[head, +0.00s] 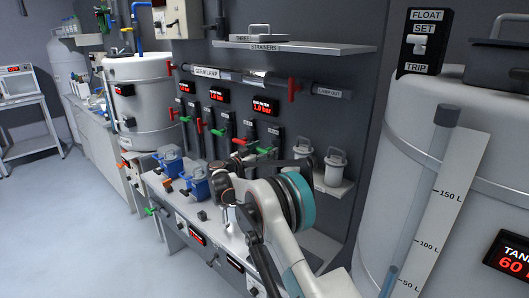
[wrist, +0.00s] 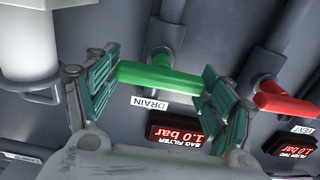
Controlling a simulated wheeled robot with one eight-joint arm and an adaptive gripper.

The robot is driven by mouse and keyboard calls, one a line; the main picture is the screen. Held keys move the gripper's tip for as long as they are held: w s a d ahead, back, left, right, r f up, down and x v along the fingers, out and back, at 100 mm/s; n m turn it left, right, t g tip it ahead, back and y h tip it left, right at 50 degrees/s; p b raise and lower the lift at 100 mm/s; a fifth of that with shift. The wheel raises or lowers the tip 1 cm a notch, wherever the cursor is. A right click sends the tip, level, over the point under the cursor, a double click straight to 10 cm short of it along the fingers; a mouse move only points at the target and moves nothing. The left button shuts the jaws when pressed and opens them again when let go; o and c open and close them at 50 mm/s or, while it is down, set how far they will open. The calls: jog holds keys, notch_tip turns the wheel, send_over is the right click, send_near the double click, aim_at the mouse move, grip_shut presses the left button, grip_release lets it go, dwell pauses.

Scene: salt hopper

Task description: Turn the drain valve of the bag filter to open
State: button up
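The green handle (wrist: 160,77) of the valve labelled DRAIN (wrist: 149,103) lies crosswise to its dark pipe in the wrist view. The bag filter display (wrist: 176,133) beside it reads 1.0 bar and appears upside down. My gripper (wrist: 160,70) is open, with one finger near each end of the green handle. I cannot tell whether the fingers touch it. In the head view the bag filter display (head: 267,109) is on the back wall, and my arm reaches towards the valves below it, partly hiding that area.
A red handle (wrist: 284,103) labelled VENT is close to the right finger. A white cylinder (wrist: 28,45) is at the left of the wrist view. The left floor is clear.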

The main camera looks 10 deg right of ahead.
jog(key=c, duration=0.3)
jog(key=shift+n, duration=0.3)
jog(key=n, duration=0.3)
jog(key=shift+w+a+n, duration=0.1)
jog(key=shift+n, duration=0.2)
jog(key=n, duration=0.4)
jog(key=shift+w+a+n, duration=0.1)
jog(key=shift+n, duration=0.2)
jog(key=n, duration=0.4)
jog(key=shift+f+n, duration=0.15)
jog(key=shift+n, duration=0.15)
jog(key=shift+w+f+n, duration=0.1)
jog(key=shift+f+n, duration=0.05)
jog(key=shift+n, duration=1.95)
